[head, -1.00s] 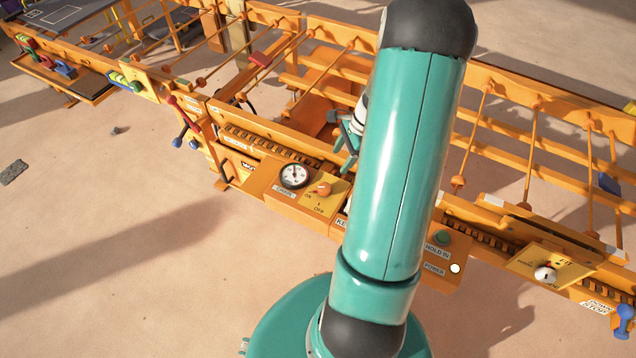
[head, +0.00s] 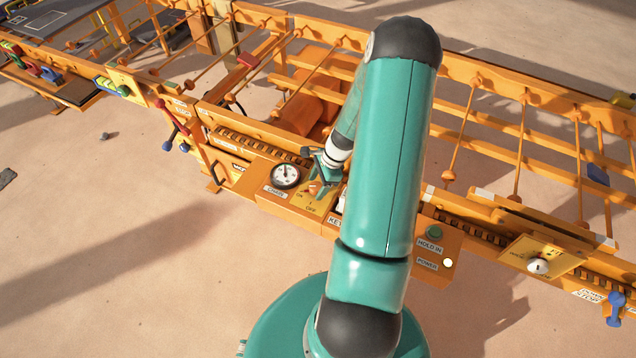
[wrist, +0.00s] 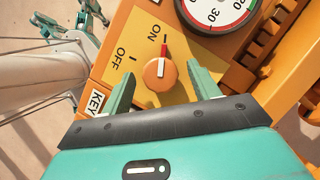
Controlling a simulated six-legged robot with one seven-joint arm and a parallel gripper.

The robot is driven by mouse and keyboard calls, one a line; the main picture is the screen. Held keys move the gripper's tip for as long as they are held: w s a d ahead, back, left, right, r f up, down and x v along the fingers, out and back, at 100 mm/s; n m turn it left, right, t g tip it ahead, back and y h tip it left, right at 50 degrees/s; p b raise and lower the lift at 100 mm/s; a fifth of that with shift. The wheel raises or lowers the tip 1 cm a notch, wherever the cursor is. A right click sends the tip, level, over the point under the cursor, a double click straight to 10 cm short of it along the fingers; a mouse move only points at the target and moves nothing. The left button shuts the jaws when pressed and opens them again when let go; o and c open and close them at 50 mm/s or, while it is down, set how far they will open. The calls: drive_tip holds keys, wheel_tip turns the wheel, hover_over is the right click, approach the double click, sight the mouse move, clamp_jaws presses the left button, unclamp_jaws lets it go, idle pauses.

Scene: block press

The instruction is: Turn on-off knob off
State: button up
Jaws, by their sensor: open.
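The on-off knob (wrist: 160,74) is a round orange knob with a pale stripe, on a yellow plate (wrist: 138,52) lettered ON and OFF. Its red pointer mark is on the ON side in the wrist view. My gripper (wrist: 162,88) is open, one teal finger on each side of the knob in that view. I see no finger touching it, and cannot tell how far the tips are from the plate. In the head view my gripper (head: 322,172) is over the yellow plate, partly covering the knob (head: 313,188).
A round gauge (head: 286,175) sits just left of the plate; it also shows in the wrist view (wrist: 218,8). A KEY label (wrist: 97,103) is near the left finger. A green HOLD IN button (head: 435,232) and a white-knobbed panel (head: 538,266) are further right.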

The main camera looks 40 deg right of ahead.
drive_tip(key=c, duration=1)
drive_tip(key=shift+o, duration=0.2)
drive_tip(key=shift+n, duration=0.4)
drive_tip(key=n+g, duration=0.1)
drive_tip(key=n, duration=0.3)
drive_tip(key=n+g, duration=0.1)
drive_tip(key=n, duration=0.1)
drive_tip(key=shift+w+g+y, duration=0.25)
drive_tip(key=shift+g+y, duration=0.05)
drive_tip(key=n+g, duration=0.1)
drive_tip(key=n, duration=0.2)
drive_tip(key=n+g+h, duration=0.1)
drive_tip(key=n, duration=0.3)
drive_tip(key=shift+w, duration=0.1)
drive_tip(key=shift+g, duration=0.3)
drive_tip(key=o, duration=1)
drive_tip(key=shift+c, duration=0.2)
